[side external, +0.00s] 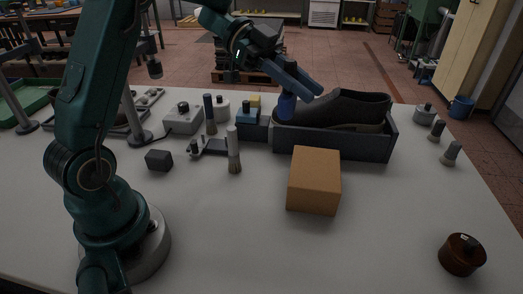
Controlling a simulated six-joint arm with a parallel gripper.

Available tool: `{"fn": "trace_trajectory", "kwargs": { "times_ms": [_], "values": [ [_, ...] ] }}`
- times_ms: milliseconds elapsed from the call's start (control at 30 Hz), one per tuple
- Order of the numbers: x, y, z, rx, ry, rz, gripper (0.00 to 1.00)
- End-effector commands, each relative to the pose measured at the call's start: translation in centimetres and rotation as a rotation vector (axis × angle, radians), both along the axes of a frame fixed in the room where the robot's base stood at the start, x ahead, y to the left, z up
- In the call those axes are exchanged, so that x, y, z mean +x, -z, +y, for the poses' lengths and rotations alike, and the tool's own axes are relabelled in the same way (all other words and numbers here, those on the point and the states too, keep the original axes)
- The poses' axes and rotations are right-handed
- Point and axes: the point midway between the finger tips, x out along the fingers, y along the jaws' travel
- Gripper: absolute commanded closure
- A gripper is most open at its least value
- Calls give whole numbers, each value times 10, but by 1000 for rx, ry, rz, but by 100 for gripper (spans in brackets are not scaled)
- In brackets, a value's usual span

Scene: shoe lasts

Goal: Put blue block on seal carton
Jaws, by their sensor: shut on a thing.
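My gripper (298,88) is above the left end of the dark shoe tray, tilted down to the right. It is shut on a blue block (286,105), which hangs below the fingers by the shoe's toe; whether it touches the shoe or tray cannot be told. The carton (314,182), a plain orange-brown box, stands on the table in front of the tray, below and to the right of the block. Its top is bare. The fingers partly hide the block's upper end.
A dark shoe (345,108) lies in the dark tray (340,143). Brushes (233,150), a small dark cube (158,160) and a blue box (250,132) stand left of it. A brown round tin (462,255) is at front right. The front middle of the table is clear.

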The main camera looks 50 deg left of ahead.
Motion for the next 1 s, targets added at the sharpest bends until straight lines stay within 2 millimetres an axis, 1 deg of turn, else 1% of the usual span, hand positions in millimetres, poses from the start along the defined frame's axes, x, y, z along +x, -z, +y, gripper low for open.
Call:
{"fn": "trace_trajectory", "kwargs": {
  "times_ms": [33,133,200,300,367,700,800,900,1000],
  "values": [
    [4,-1,18,0,-29,0,100],
    [8,-3,40,0,-70,0,100],
    [9,-3,49,-1,-95,0,100],
    [11,1,50,-3,-112,1,100],
    [13,5,43,-5,-114,2,100],
    [29,49,-28,-3,-110,4,100],
    [33,60,-45,-2,-111,3,100],
    [36,65,-54,-2,-114,1,100],
    [37,69,-58,-1,-115,0,100]
  ]
}}
